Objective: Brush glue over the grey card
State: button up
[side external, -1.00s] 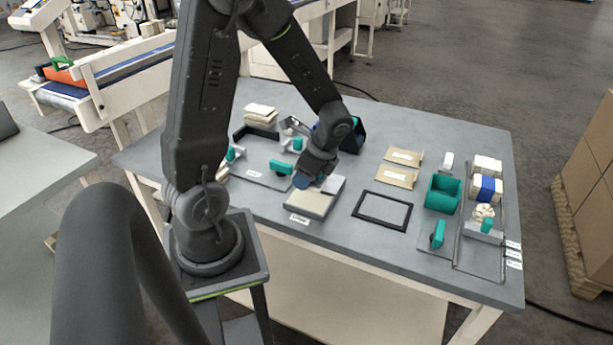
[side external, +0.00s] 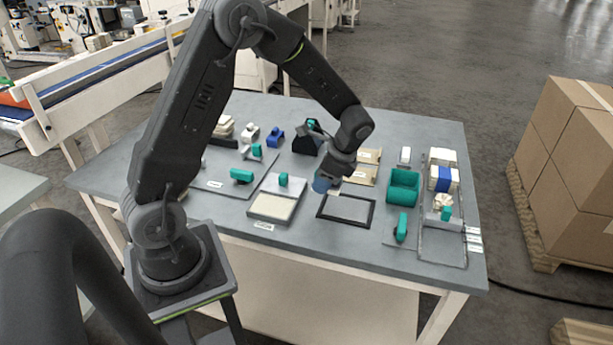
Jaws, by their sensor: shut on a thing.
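The grey card (side external: 349,209) shows as a flat grey panel inside a black rectangular frame (side external: 370,220) on the table. My gripper (side external: 330,180) is just above the frame's back left corner. To the left is a tray with a cream pad (side external: 272,207), a grey back part with a teal knob (side external: 283,180) and a small white label in front. Whether glue is on the card cannot be made out.
A teal bin (side external: 404,187) and a teal-handled tool (side external: 402,228) are right of the frame. Brown envelopes (side external: 361,174) lie behind it. A long tray (side external: 443,250) with stacked pads is at the right edge. A black holder (side external: 303,142) stands behind the gripper.

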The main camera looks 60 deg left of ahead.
aim_at(324, 204)
jog(key=shift+f, duration=2.3)
jog(key=shift+f, duration=0.5)
jog(key=shift+w+d, duration=3.8)
jog(key=shift+d, duration=0.05)
jog(key=shift+a, duration=0.1)
jog(key=shift+s+a, duration=2.6)
jog(key=shift+s, duration=0.05)
